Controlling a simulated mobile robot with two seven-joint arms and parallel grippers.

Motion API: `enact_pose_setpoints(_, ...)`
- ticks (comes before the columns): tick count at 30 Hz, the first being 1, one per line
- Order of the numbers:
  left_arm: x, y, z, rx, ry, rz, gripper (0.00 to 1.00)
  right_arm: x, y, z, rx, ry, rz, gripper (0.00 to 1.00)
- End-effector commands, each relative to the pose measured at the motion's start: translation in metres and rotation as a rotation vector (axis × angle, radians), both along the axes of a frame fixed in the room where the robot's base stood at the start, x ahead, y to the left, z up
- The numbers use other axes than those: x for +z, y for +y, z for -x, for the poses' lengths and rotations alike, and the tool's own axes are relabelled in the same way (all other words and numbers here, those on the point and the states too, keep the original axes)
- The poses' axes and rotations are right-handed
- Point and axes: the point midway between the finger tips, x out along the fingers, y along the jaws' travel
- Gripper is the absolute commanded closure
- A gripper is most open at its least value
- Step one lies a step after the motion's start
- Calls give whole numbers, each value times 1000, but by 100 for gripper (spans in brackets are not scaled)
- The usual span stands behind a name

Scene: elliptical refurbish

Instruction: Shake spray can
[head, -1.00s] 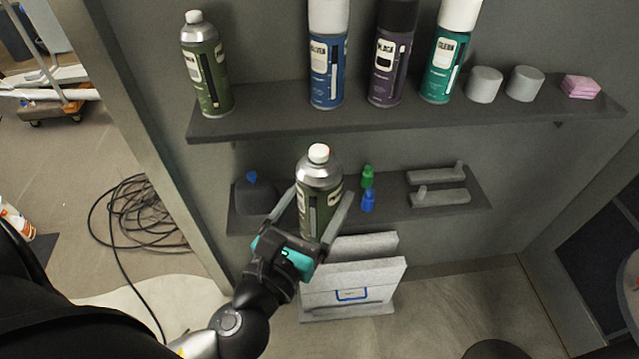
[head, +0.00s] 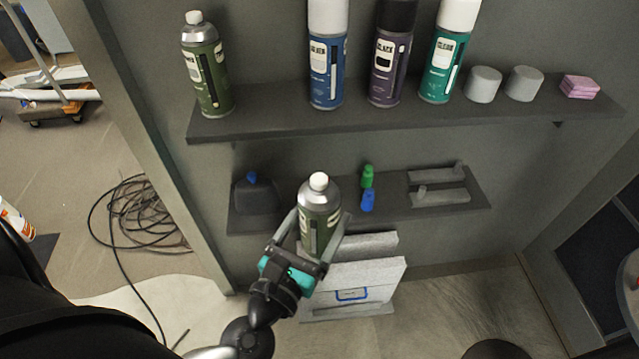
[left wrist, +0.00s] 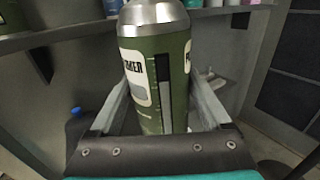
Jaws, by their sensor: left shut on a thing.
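A green spray can (head: 318,212) with a silver shoulder and white nozzle is held upright in front of the lower shelf. My left gripper (head: 322,226) is shut on it, with one finger on each side. In the left wrist view the green can (left wrist: 156,80) fills the middle between the two fingers (left wrist: 160,105). Its top is cut off there. A similar green can (head: 207,68) stands on the left end of the upper shelf. My right gripper is not in view.
The upper shelf (head: 270,121) also holds blue (head: 327,60), purple (head: 390,60) and teal (head: 448,58) cans, grey cylinders and pink blocks (head: 579,86). The lower shelf (head: 390,205) holds a dark bottle (head: 255,194), small green and blue bottles and grey pieces. Coiled cable (head: 140,215) lies left.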

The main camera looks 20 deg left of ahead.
Motion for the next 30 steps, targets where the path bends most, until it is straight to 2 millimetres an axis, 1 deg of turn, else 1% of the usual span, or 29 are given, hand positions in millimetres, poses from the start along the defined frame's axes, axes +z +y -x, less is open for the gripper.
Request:
enact_pose_setpoints(1,-5,0,-1,-1,-6,-3,100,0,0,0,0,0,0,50)
enact_pose_setpoints(2,-4,0,-1,-1,-8,1,100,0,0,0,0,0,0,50)
enact_pose_setpoints(3,3,0,-1,1,-11,5,100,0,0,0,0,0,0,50)
enact_pose_setpoints(6,35,0,0,-2,-16,9,100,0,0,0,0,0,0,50)
enact_pose_setpoints(8,51,0,-1,-3,-18,7,100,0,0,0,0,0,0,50)
enact_pose_setpoints(12,88,-1,-1,-6,-18,4,100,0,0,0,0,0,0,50)
enact_pose_setpoints(30,87,0,0,-1,-8,3,100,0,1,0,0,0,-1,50)
